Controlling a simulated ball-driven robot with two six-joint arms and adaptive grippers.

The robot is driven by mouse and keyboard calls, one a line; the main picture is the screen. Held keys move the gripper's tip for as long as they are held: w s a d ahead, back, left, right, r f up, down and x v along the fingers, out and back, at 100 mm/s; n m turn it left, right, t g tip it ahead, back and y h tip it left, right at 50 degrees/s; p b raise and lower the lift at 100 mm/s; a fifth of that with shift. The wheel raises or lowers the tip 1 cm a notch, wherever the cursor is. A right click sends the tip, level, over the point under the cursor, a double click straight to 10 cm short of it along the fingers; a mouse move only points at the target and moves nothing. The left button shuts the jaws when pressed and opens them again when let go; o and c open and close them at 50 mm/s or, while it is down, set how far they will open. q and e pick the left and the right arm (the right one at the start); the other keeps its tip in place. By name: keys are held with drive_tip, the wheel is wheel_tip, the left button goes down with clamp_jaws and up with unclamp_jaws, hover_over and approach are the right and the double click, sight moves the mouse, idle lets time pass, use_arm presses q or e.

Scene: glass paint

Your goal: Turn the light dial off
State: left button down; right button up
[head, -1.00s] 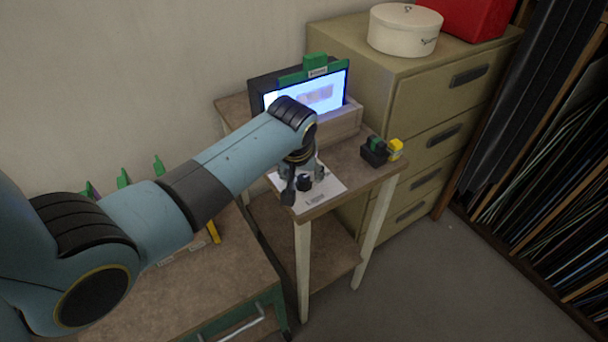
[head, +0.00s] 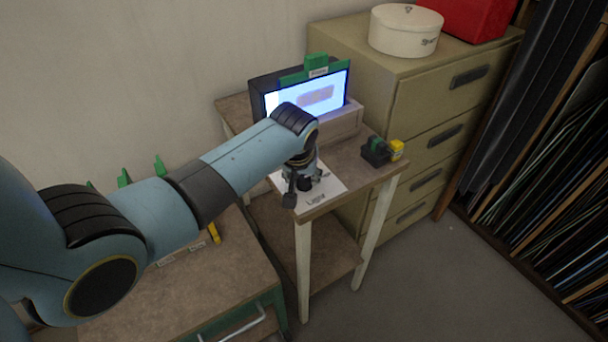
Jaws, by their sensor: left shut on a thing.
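The light dial (head: 305,185) is a small black knob on a white plate (head: 329,187) marked "Light", at the front of the small side table. My left gripper (head: 302,187) comes down over the plate from above and is shut on the dial, one dark finger in front of it. The fingers and wrist hide much of the knob. The light panel (head: 337,92) behind the wrist glows bright blue-white with a darker shape on it. My right gripper is not in view.
A black holder with a green piece (head: 374,149) and a yellow item (head: 396,149) stand at the table's right. Beige drawers (head: 440,100) bear a round white box (head: 404,30) and a red box (head: 480,18). A lower bench (head: 190,290) is at left.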

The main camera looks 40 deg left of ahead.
use_arm(q)
drive_tip(key=shift+n+y+p, duration=0.3)
drive_tip(key=shift+n, duration=0.6)
drive_tip(key=shift+w+d+n+g, duration=0.1)
drive_tip(key=shift+n+g, duration=0.2)
drive_tip(key=shift+n, duration=0.6)
drive_tip(key=n+g+y, duration=0.1)
drive_tip(key=n, duration=0.2)
drive_tip(key=shift+n+y, duration=0.3)
drive_tip(key=n+g+b, duration=0.1)
drive_tip(key=n, duration=0.1)
drive_tip(key=n+g+b, duration=0.1)
drive_tip(key=n+b, duration=0.1)
drive_tip(key=n, duration=0.1)
drive_tip(key=shift+w+f+y, duration=0.1)
drive_tip(key=shift+w+y, duration=0.05)
drive_tip(key=shift+y, duration=0.15)
drive_tip(key=n+g+b, duration=0.2)
drive_tip(key=n, duration=0.3)
drive_tip(key=shift+n, duration=0.3)
drive_tip(key=shift+b, duration=0.3)
drive_tip(key=c, duration=1)
unclamp_jaws()
